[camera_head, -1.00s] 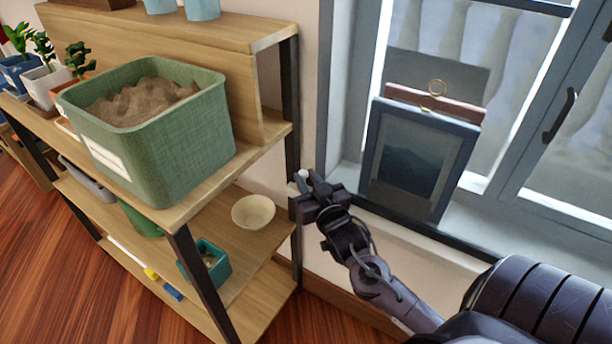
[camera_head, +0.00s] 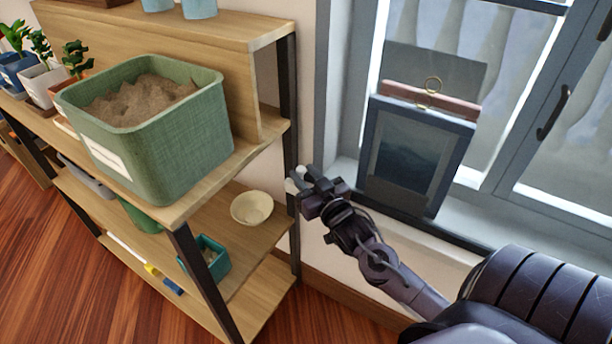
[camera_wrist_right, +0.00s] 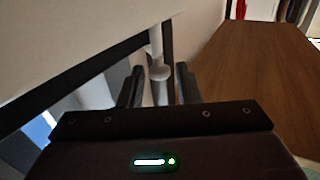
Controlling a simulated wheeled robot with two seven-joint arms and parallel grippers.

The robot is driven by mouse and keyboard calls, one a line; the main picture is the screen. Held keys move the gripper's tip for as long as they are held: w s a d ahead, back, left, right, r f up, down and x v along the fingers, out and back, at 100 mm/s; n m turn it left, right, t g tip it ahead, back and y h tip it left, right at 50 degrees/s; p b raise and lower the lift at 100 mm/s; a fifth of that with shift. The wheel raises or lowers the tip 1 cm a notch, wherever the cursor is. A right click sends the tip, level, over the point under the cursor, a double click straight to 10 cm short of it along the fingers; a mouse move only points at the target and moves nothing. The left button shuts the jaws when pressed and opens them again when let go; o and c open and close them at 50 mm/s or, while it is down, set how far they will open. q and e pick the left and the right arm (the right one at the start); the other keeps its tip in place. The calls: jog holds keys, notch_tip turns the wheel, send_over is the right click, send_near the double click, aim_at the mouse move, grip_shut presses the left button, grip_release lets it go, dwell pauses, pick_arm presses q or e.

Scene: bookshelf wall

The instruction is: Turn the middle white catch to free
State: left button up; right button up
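A small white catch (camera_head: 291,186) shows at the tip of my right gripper (camera_head: 303,181), beside the dark shelf post and left of the window sill. In the right wrist view a white catch (camera_wrist_right: 159,73) with a rounded head and a narrow stem stands between the two dark fingertips of my right gripper (camera_wrist_right: 158,84). The fingers are apart, one on each side of it, with narrow gaps showing. Whether either finger touches it I cannot tell. The gripper partly hides the catch in the head view. Other catches are not clearly visible. My left gripper is out of view.
A wooden shelf unit (camera_head: 262,138) with dark posts stands left of the gripper, holding a green bin (camera_head: 180,150) of sand and a cream bowl (camera_head: 252,208). A dark framed picture (camera_head: 412,158) leans on the window sill close to the right.

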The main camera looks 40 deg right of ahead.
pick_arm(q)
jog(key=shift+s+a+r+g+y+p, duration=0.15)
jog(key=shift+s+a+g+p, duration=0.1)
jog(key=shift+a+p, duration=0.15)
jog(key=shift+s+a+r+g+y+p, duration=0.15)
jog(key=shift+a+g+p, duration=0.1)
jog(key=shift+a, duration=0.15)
pick_arm(e)
jog(key=s, duration=0.7)
jog(key=shift+s+a, duration=0.4)
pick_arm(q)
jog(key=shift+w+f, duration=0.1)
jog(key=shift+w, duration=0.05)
pick_arm(e)
jog(key=shift+o, duration=0.2)
